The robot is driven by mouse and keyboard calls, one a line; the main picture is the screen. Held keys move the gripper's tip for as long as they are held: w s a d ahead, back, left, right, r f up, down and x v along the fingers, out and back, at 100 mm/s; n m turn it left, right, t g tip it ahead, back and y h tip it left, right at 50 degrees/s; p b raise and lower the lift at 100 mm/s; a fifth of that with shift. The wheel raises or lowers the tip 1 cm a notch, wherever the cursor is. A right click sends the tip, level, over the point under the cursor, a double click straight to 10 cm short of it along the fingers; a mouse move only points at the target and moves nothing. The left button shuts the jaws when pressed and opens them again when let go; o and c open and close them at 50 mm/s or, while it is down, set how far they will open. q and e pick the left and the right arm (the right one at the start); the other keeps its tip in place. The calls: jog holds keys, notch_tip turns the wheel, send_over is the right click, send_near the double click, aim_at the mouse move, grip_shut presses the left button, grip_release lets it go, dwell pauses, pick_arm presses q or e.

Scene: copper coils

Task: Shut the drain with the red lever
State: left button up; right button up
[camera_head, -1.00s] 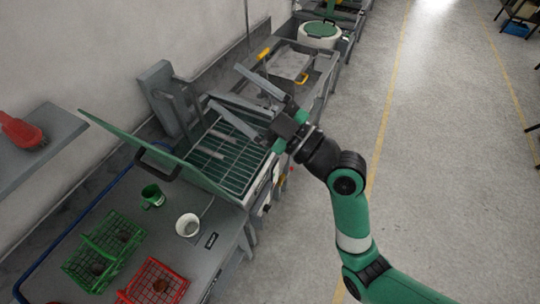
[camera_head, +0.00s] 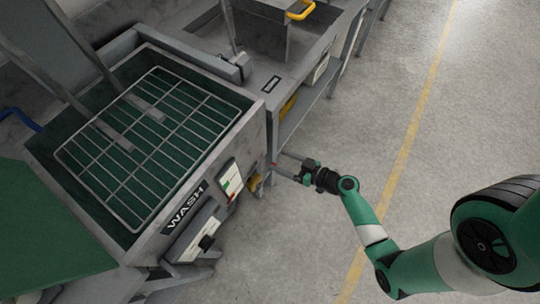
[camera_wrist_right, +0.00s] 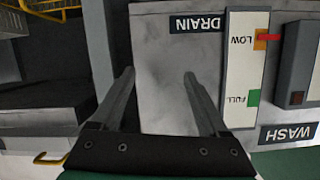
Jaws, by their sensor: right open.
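The wash tank (camera_head: 245,135) has a dark green inside and a wire rack. In the right wrist view its front carries a DRAIN label (camera_wrist_right: 197,23) beside a LOW/FULL gauge (camera_wrist_right: 242,70). A red bar (camera_wrist_right: 272,38) on an orange mark stands by LOW; I cannot tell if it is the lever. In the head view a tiny red spot (camera_head: 273,165) shows near the fingertips, too small to identify. My right gripper (camera_head: 277,166) is open and empty, its fingers (camera_wrist_right: 159,75) pointing at the tank's grey front near the DRAIN label. My left gripper is not in view.
A WASH label (camera_head: 185,210) and switch box (camera_head: 195,238) are on the tank's front. A yellow part (camera_head: 255,184) shows low by its corner. A bench with a yellow handle (camera_head: 300,10) adjoins. The floor (camera_head: 330,240) to the right is clear.

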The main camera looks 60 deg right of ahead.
notch_tip(320, 180, down, 7)
jog(key=s+d+b, duration=0.1)
jog(key=s+b, duration=0.1)
jog(key=m+g+h+b, duration=0.1)
jog(key=m+h+b, duration=0.1)
jog(key=b, duration=0.2)
send_near(266, 176)
jog(key=s+d, duration=0.2)
jog(key=d, duration=0.2)
jog(key=b+x, duration=0.1)
jog(key=x, duration=0.6)
jog(key=r+b+x, duration=0.1)
jog(key=x, duration=0.3)
jog(key=shift+w+d+b, duration=0.25)
jog(key=shift+w+b, duration=0.1)
jog(key=shift+w, duration=0.15)
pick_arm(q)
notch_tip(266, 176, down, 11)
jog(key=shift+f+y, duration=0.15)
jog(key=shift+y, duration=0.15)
pick_arm(e)
jog(key=c, duration=1.2)
grip_shut()
